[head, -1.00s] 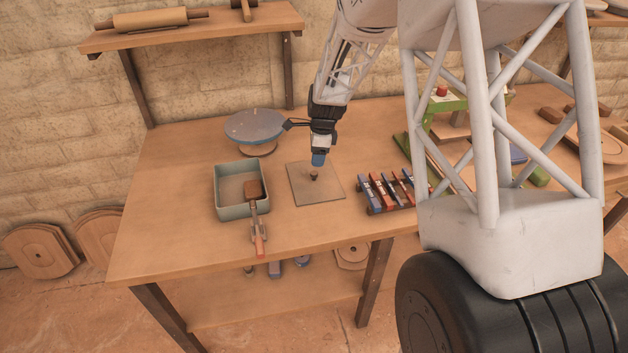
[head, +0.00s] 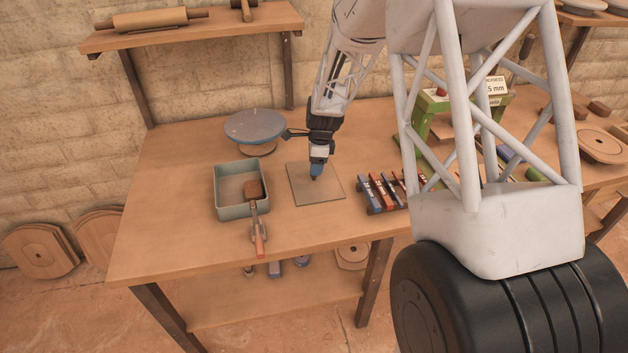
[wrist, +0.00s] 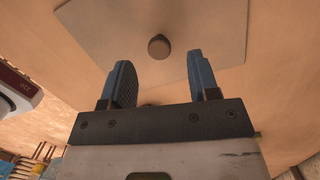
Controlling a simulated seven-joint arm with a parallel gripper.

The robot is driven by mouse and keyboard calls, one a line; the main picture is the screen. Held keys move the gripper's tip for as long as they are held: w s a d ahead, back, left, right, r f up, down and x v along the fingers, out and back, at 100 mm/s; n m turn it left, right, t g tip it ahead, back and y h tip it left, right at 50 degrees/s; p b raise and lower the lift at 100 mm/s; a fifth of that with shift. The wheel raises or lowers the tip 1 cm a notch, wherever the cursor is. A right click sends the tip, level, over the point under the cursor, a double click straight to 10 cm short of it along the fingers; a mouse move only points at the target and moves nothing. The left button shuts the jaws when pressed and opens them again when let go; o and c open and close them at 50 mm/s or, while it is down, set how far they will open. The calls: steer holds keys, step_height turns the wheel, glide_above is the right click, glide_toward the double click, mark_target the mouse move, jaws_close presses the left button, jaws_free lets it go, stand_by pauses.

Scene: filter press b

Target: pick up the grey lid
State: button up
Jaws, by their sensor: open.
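The grey lid (head: 302,193) is a flat square plate with a small dark round knob in its middle, lying on the wooden table. In the wrist view the lid (wrist: 205,20) fills the upper middle, and its knob (wrist: 159,47) stands just beyond the fingertips, between their lines. My gripper (head: 316,176) points down over the middle of the lid and hides the knob in the head view. In the wrist view my gripper (wrist: 160,75) has its two blue fingers apart with nothing between them.
A grey-green tray (head: 217,207) with a brown-headed tool (head: 257,215) across its rim is left of the lid. A round turntable (head: 254,125) stands behind. A rack of labelled bars (head: 380,192) is to the right. Bare table lies in front.

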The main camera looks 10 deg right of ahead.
mark_target(314, 177)
steer(key=shift+a+f, duration=0.15)
steer(key=shift+f, duration=0.9)
steer(key=shift+a+f, duration=0.15)
steer(key=shift+f, duration=0.9)
steer(key=c, duration=1)
